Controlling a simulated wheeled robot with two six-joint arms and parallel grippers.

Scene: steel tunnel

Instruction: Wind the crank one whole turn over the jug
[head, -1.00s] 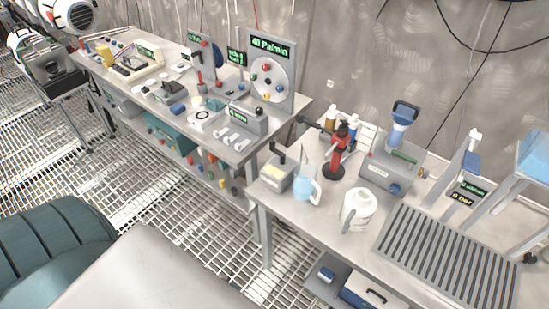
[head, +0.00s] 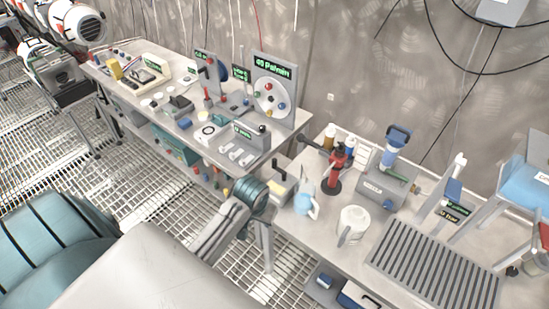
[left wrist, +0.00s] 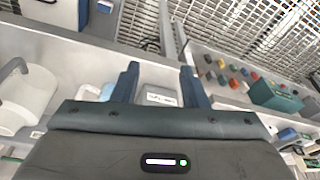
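The grey crank box (head: 280,190) with a dark handle on top stands at the left end of the right-hand bench. The small light-blue jug (head: 304,203) stands right beside it. My left gripper reaches in beside the box and its fingers are hard to make out in the head view. In the left wrist view the left gripper (left wrist: 159,72) is open, with a pale labelled box (left wrist: 160,97) showing between and beyond its fingers. The light-blue jug (left wrist: 104,92) is partly hidden behind the gripper body. My right gripper is not in view.
A white jug (head: 351,226) stands in front of a red stand (head: 335,172). A slotted grey rack (head: 435,265) fills the bench's right part. The left bench (head: 205,150) is crowded with instruments. Grated floor (head: 110,165) lies in front.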

